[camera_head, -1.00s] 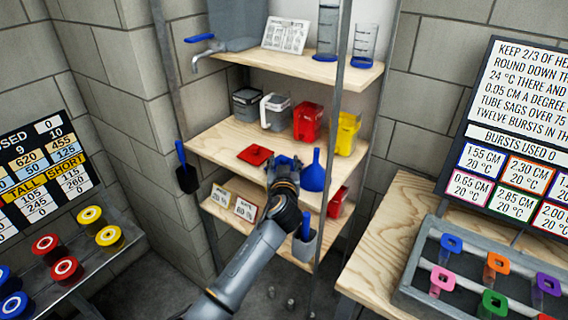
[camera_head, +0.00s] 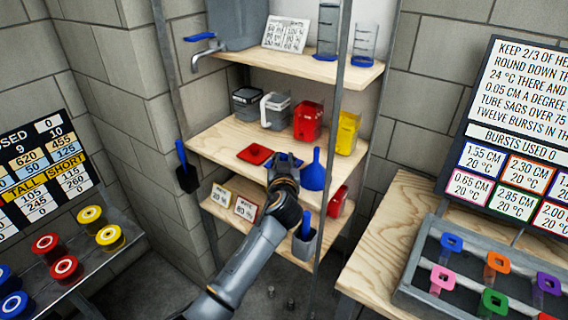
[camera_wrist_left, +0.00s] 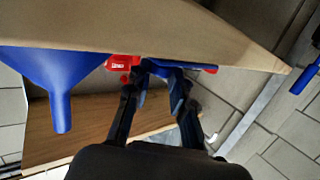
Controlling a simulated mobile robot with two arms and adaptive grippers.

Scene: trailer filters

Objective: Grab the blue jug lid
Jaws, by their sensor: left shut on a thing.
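My left gripper (camera_head: 284,164) is at the front edge of the middle shelf, shut on the blue jug lid (camera_wrist_left: 205,68). In the left wrist view, the flat blue lid lies between the fingers (camera_wrist_left: 158,80), close to the shelf's edge. In the head view, the gripper covers most of the lid. I cannot tell whether the lid still touches the shelf. My right gripper is not in view.
A red lid (camera_head: 255,154) lies left of my gripper on the middle shelf (camera_head: 215,140), and a blue funnel (camera_head: 314,172) stands close on the right. Black, grey, red (camera_head: 308,121) and yellow (camera_head: 347,133) jugs stand behind. A metal post (camera_head: 333,130) rises at the right front.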

